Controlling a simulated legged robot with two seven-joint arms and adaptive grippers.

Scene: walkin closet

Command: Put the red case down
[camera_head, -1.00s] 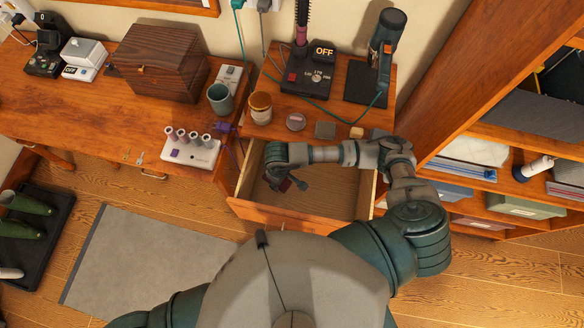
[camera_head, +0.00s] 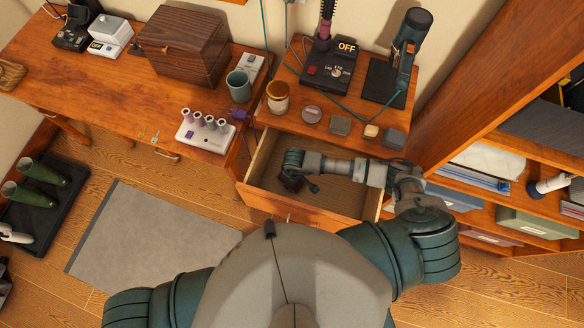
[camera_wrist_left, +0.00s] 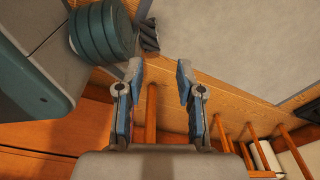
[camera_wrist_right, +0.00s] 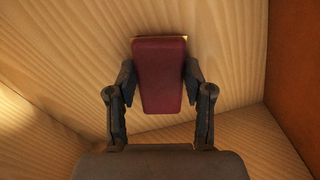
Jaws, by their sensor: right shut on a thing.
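The red case (camera_wrist_right: 160,75) is dark red with a thin gold edge at its far end. It sits between the fingers of my right gripper (camera_wrist_right: 160,88), which is shut on it. In the head view my right gripper (camera_head: 299,183) is inside the open drawer (camera_head: 345,193), and the case shows there only as a small dark red patch (camera_head: 290,184). The pale wooden drawer bottom lies close behind the case; I cannot tell whether the case touches it. My left gripper (camera_wrist_left: 158,85) is open and empty, seen only in the left wrist view.
Above the drawer, the top holds a jar (camera_head: 278,97), several small boxes and tins, and a dark styling device (camera_head: 330,68). A wooden box (camera_head: 185,40) and a mug (camera_head: 238,86) stand on the left table. Shelves (camera_head: 500,190) stand at right.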

